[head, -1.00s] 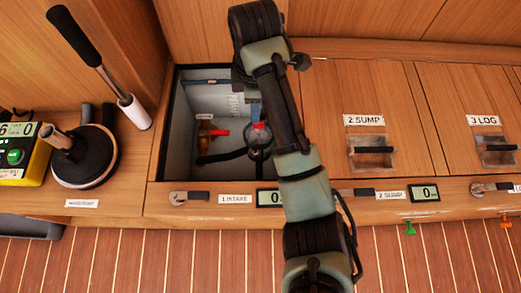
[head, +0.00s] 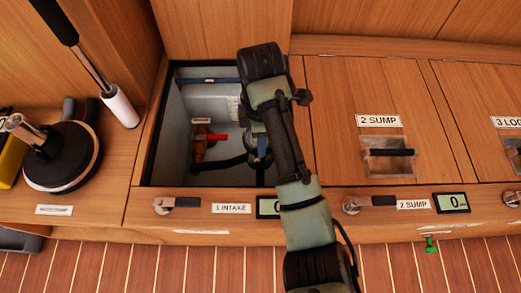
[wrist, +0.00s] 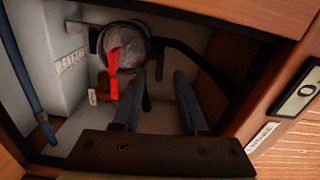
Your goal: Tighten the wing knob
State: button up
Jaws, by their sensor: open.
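The open bin marked 1 INTAKE holds a round grey strainer lid (wrist: 126,48), at the upper left in the wrist view. A red piece (wrist: 114,72) lies across it; I cannot tell whether this is the wing knob or the valve's red handle. In the head view my arm mostly hides the strainer (head: 252,137). A brass valve (head: 200,147) with a red handle (head: 217,137) sits left of it. My gripper (wrist: 158,78) is open and reaches down into the bin; nothing shows between its fingers, and the left finger appears close to the red piece.
The bin's walls (head: 158,125) surround my gripper closely. A black hose (wrist: 195,60) runs from the strainer. The closed 2 SUMP lid (head: 380,90) is to the right. A round black-based device (head: 62,160) with a lever stands on the left counter.

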notch_tip(320, 180, down, 3)
jog(key=shift+b, duration=0.6)
grip_shut()
